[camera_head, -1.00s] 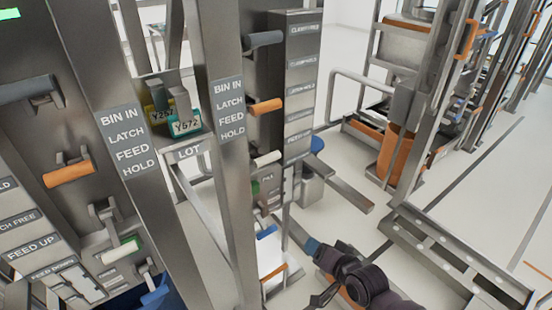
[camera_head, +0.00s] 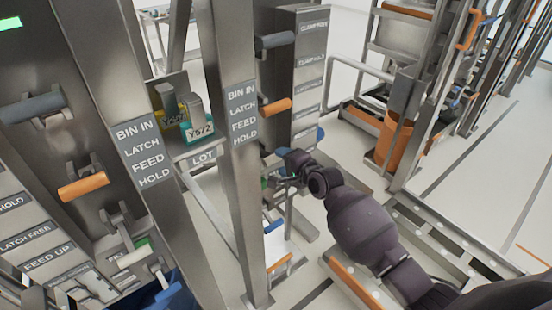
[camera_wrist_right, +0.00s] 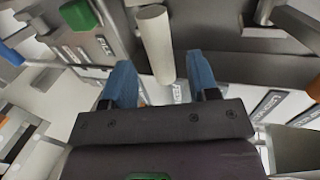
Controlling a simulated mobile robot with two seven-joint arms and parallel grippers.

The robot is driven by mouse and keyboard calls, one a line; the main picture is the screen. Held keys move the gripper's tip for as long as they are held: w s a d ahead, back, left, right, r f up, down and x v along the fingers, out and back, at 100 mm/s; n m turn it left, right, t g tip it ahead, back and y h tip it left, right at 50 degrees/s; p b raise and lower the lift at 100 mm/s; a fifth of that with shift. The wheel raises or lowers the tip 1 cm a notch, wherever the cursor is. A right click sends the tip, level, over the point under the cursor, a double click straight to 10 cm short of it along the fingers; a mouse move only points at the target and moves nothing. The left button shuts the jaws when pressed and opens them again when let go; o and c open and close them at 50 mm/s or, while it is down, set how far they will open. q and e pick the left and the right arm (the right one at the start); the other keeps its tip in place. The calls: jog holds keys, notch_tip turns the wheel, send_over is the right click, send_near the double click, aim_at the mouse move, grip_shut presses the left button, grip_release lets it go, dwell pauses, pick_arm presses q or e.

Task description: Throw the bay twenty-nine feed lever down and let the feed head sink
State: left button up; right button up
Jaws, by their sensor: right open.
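My right gripper (camera_head: 274,178) is at the right lever panel, below its orange lever (camera_head: 275,106). In the right wrist view its two blue fingers (camera_wrist_right: 160,82) are open, with a white lever handle (camera_wrist_right: 155,42) reaching down between them; whether they touch it I cannot tell. In the head view my gripper and the post hide that handle. The left panel also has a white lever (camera_head: 135,256), below its orange lever (camera_head: 84,186). Posts carry labels reading BIN IN, LATCH, FEED, HOLD (camera_head: 242,112). No bay number is readable.
Grey levers (camera_head: 276,41) top both panels. A metal post (camera_head: 222,60) stands just left of my right gripper. Tags, one reading Y572 (camera_head: 199,132), sit between posts. A blue lever (camera_head: 272,228) is below. Pale floor (camera_head: 470,150) lies open at right.

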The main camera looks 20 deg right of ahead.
aim_at(279, 159)
jog(key=shift+x, duration=2.05)
grip_shut()
